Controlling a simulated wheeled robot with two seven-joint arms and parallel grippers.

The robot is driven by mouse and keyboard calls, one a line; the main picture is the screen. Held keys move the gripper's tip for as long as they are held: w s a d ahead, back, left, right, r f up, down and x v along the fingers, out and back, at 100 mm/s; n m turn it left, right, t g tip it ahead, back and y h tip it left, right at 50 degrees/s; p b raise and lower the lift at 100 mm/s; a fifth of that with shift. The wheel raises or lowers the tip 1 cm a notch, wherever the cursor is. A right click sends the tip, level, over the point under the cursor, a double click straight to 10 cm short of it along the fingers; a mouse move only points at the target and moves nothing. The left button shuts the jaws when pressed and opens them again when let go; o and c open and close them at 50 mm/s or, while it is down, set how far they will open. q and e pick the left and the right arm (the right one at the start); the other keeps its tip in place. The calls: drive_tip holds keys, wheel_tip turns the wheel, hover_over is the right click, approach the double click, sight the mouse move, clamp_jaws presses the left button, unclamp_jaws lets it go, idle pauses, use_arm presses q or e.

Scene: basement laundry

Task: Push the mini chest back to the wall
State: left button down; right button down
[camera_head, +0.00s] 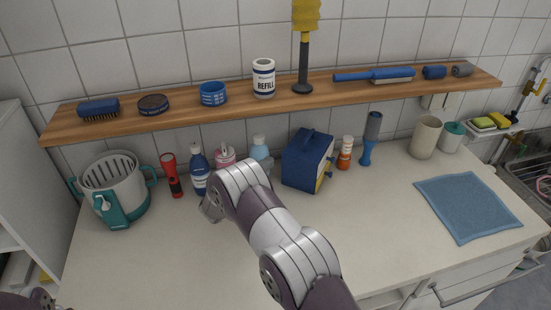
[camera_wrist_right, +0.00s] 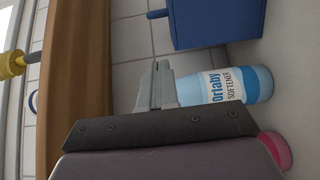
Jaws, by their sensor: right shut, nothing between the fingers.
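The mini chest is a small dark-blue box (camera_head: 306,160) with a top handle and a yellow-edged front. It stands on the counter, turned at an angle, with the wall behind it. In the right wrist view it shows as a blue block (camera_wrist_right: 212,20) at the top. My right gripper (camera_wrist_right: 157,84) is shut and empty. It points towards the chest, in front of the light-blue softener bottle (camera_wrist_right: 238,86), and a gap to the chest shows. In the head view my own right arm mostly hides this gripper. My left gripper does not show.
Left of the chest stand the softener bottle (camera_head: 260,150), a pink bottle (camera_head: 225,155), a dark-blue bottle (camera_head: 198,170) and a red flashlight (camera_head: 171,174). An orange-labelled jar (camera_head: 345,154) stands close on its right. A wooden shelf (camera_head: 220,113) runs above. The front counter is clear.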

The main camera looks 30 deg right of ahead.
sight(304, 146)
drive_tip(key=d+p, duration=0.1)
drive_tip(key=d, duration=0.2)
drive_tip(key=w+d+p, duration=0.1)
drive_tip(key=d, duration=0.3)
drive_tip(key=w+d+p, duration=0.1)
drive_tip(key=d, duration=0.3)
drive_tip(key=shift+w+p, duration=0.1)
drive_tip(key=shift+p, duration=0.3)
drive_tip(key=shift+d+f+b, duration=0.1)
drive_tip(key=shift+d+b, duration=0.2)
drive_tip(key=shift+d, duration=0.1)
drive_tip(key=shift+s+d, duration=0.3)
drive_tip(key=shift+d, duration=0.2)
